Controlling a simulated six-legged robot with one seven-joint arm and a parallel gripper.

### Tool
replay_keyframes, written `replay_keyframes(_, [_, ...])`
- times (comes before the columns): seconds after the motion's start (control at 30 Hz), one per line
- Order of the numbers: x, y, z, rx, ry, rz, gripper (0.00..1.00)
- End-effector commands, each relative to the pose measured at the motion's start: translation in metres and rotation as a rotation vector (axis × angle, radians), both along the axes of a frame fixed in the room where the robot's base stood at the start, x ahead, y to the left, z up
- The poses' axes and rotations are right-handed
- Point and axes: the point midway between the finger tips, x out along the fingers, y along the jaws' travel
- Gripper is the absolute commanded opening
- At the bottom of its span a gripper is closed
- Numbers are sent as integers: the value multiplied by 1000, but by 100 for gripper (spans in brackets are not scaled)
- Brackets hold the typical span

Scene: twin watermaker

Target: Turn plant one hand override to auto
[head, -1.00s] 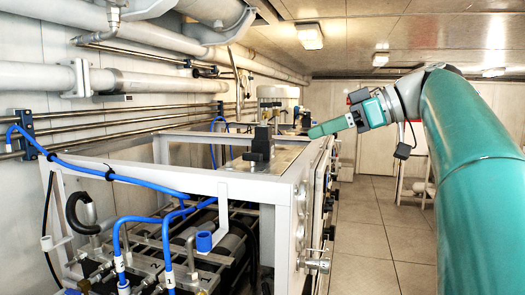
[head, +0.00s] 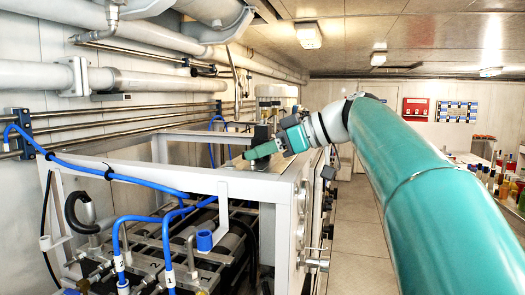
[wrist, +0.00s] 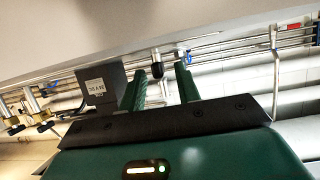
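My gripper (head: 262,150) reaches over the top of the white-framed watermaker skid (head: 200,182) in the head view, pointing left. In the wrist view its two green fingers (wrist: 161,88) stand apart with a gap between them. A small black knob-like part (wrist: 157,69) shows in that gap, beyond the fingers; I cannot tell whether it is the hand override. A dark grey box (wrist: 95,86) with a small white label stands just left of the fingers. The label is too small to read. I cannot make out a plant one override or its position.
Blue hoses (head: 120,178) and steel pipes (head: 95,140) run along the left side. Valves and gauges (head: 312,258) stick out from the skid's right end. The floor aisle (head: 358,250) is clear. A bench with bottles (head: 500,185) stands at the right.

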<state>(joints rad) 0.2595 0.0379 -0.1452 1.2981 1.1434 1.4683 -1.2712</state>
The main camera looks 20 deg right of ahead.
Motion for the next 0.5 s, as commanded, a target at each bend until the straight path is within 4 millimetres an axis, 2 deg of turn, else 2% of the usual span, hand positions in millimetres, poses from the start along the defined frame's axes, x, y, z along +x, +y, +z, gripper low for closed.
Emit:
replay_keyframes(0.1, [0,0,0,0,0,0,33])
replay_keyframes(0.27, [0,0,0,0,0,1,1])
replay_keyframes(0.5, [0,0,0,0,1,-3,0])
